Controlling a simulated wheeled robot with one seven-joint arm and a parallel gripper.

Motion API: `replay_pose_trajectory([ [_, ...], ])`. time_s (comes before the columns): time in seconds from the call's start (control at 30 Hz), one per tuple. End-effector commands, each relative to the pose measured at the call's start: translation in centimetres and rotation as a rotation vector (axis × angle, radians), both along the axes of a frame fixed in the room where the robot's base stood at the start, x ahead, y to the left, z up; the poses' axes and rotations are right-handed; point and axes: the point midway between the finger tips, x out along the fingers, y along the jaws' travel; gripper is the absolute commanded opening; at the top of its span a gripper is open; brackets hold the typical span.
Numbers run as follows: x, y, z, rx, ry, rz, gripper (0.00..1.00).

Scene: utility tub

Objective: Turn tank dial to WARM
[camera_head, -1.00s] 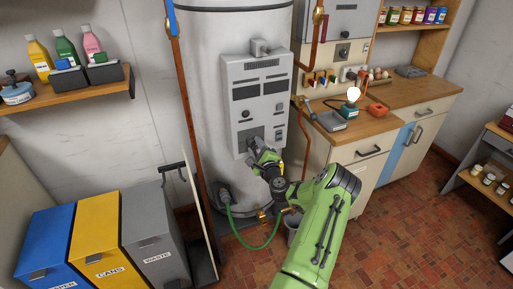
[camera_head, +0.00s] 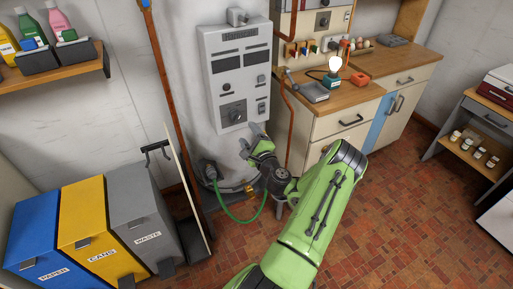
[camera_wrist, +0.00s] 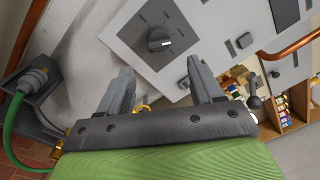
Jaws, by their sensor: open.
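The tank dial (camera_head: 234,113) is a dark round knob on a grey square plate, low on the light grey control panel (camera_head: 222,45) of the tank. In the wrist view the dial (camera_wrist: 159,39) shows with small marks around it, too small to read, so I cannot tell its setting. My gripper (camera_head: 254,141) is just below and right of the dial in the head view. In the wrist view my gripper (camera_wrist: 160,68) has its two fingers spread wide, with nothing between them. The dial lies beyond the fingertips and roughly centred between them, apart from them.
A copper pipe (camera_head: 173,95) runs down left of the tank, and a green hose (camera_head: 240,218) hangs below it. Colored bins, including a grey waste bin (camera_head: 140,205), stand at left. A wooden counter (camera_head: 375,85) stands at right. Tiled floor is free at lower right.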

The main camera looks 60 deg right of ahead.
Motion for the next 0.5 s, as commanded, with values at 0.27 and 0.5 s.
replay_pose_trajectory([
  [0.27,-5.5,3.3,-0.5,0.006,0.000,-0.002,0.65],
  [0.5,-6.3,4.0,-0.3,-0.002,0.001,0.000,0.65],
])
